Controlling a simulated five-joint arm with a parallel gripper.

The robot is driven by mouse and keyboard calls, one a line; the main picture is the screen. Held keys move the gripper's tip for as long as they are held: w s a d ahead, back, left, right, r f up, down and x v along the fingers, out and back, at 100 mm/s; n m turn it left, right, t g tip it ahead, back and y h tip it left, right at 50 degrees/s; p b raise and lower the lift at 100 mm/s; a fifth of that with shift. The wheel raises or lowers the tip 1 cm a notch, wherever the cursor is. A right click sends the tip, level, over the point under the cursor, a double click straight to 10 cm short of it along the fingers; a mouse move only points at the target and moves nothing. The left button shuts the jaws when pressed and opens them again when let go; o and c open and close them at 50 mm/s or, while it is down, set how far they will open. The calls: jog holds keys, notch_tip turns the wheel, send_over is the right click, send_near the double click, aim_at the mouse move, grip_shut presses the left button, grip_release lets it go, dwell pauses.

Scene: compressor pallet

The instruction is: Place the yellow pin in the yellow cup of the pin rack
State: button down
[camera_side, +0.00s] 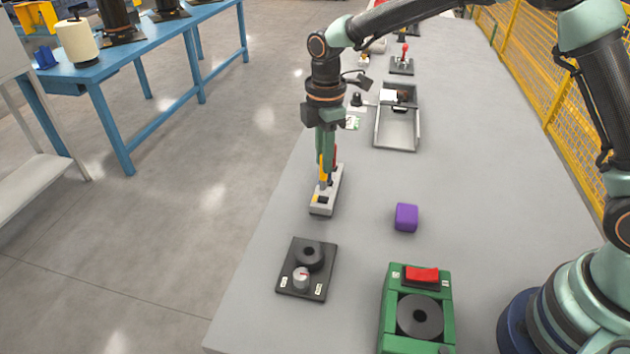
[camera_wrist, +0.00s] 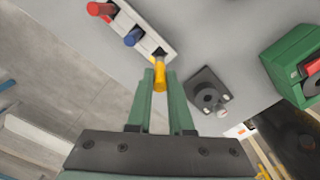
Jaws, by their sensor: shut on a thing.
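My gripper (camera_side: 326,168) points down over the far part of the pin rack. It is shut on the yellow pin (camera_wrist: 160,78), which shows between the green fingers in the wrist view and as a yellow strip (camera_side: 321,172) in the side view. The pin rack (camera_side: 323,211) is a long light-grey block. Its yellow-marked cup (camera_side: 321,199) has a dark opening at the near end, apart from the pin in the side view. A red pin (camera_wrist: 100,9) and a blue pin (camera_wrist: 132,37) stand in the rack. The fingers partly hide the yellow pin.
A black plate with a dark ring and knob (camera_side: 309,256) lies nearer on the grey table. A purple block (camera_side: 406,217) sits right of the rack. A green box with a red switch (camera_side: 389,305) stands at the front right. A grey tray (camera_side: 398,132) lies behind.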

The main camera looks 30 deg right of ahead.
aim_at(324, 189)
jog(key=shift+f, duration=2.45)
jog(key=shift+f, duration=0.15)
jog(key=c, duration=0.8)
grip_release()
